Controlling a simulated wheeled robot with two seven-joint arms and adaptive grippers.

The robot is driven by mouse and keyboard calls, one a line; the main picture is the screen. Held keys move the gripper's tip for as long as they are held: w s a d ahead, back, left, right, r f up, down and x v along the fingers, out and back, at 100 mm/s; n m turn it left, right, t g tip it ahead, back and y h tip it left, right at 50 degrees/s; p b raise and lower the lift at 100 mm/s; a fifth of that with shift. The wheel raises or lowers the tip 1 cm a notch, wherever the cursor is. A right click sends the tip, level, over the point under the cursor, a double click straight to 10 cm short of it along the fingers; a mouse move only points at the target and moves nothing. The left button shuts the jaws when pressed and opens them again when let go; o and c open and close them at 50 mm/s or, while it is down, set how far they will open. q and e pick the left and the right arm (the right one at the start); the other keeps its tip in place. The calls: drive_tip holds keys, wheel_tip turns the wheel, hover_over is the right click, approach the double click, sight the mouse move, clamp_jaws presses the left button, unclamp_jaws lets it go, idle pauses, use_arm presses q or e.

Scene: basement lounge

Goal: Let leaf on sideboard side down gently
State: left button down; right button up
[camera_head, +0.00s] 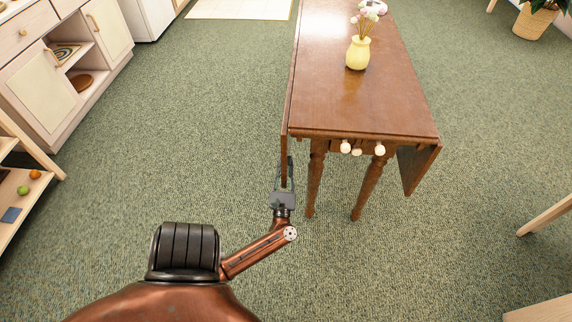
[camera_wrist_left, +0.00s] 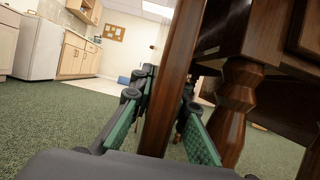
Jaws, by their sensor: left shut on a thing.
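The wooden drop-leaf table (camera_head: 345,105) stands upright right of centre in the head view. Its leaf on the sideboard side (camera_head: 287,110) hangs almost straight down along the table's left edge and shows nearly edge-on. My left gripper (camera_head: 285,172) is shut on the lower near end of this leaf. In the left wrist view the leaf (camera_wrist_left: 168,90) rises between my two green-padded fingers (camera_wrist_left: 160,125). The sideboard (camera_head: 62,75) stands apart, at the upper left. My right gripper is out of view.
A yellow vase with flowers (camera_head: 358,54) stands on the tabletop. The other leaf (camera_head: 417,167) hangs at the right, tilted slightly outward. Turned table legs (camera_head: 314,180) stand just right of my gripper. Open green carpet (camera_head: 190,130) lies between table and sideboard. A low shelf (camera_head: 22,195) is at left.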

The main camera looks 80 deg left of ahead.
use_arm(q)
drive_tip(key=c, duration=1.8)
unclamp_jaws()
drive_tip(key=shift+w+d+f, duration=0.1)
drive_tip(key=shift+w, duration=0.15)
drive_tip(key=shift+c, duration=0.2)
drive_tip(key=shift+r, duration=0.5)
wheel_tip(320, 180, up, 9)
